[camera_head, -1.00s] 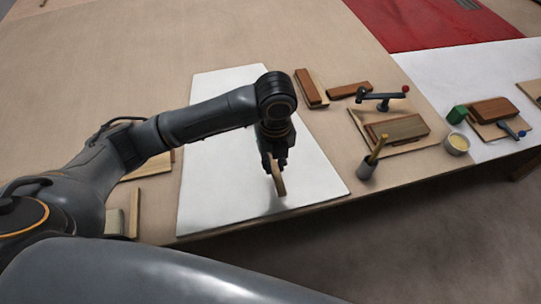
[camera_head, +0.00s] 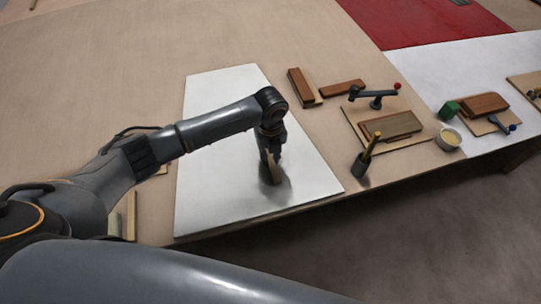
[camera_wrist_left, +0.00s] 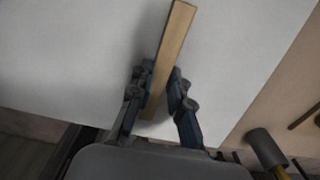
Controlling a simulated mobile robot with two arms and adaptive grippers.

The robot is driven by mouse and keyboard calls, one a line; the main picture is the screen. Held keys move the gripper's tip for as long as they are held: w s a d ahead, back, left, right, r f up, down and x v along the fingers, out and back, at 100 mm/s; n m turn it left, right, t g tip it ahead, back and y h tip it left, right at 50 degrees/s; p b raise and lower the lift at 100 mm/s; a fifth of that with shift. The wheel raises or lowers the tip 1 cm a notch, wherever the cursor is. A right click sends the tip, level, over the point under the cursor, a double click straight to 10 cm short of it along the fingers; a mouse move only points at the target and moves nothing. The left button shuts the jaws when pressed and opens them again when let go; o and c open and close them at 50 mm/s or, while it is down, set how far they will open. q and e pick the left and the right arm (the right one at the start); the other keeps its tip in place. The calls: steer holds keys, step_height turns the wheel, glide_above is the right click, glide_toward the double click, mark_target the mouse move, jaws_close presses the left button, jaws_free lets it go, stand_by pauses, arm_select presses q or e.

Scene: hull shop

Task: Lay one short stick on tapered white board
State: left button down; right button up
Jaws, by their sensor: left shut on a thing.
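The tapered white board (camera_head: 215,185) lies flat on the brown table, wide end towards the near edge. My left gripper (camera_head: 270,155) is over the right part of the board, pointing down. It is shut on a short wooden stick (camera_head: 273,165). In the left wrist view the stick (camera_wrist_left: 173,50) runs up and out from between the fingers of my left gripper (camera_wrist_left: 160,95), with the white board (camera_wrist_left: 75,60) behind it. A dark shadow lies on the board beneath. I cannot tell whether the stick touches the board. My right gripper is not in view.
Sticks (camera_head: 130,215) lie left of the board. The table's near edge is close.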

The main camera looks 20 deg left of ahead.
mark_target(271, 160)
arm_select(q)
steer(key=shift+f, duration=0.15)
steer(key=c, duration=1.3)
jaws_free()
steer(key=shift+o, duration=0.2)
steer(key=shift+r, duration=0.3)
step_height(271, 160, up, 12)
steer(key=shift+b, duration=0.4)
steer(key=shift+f, duration=0.15)
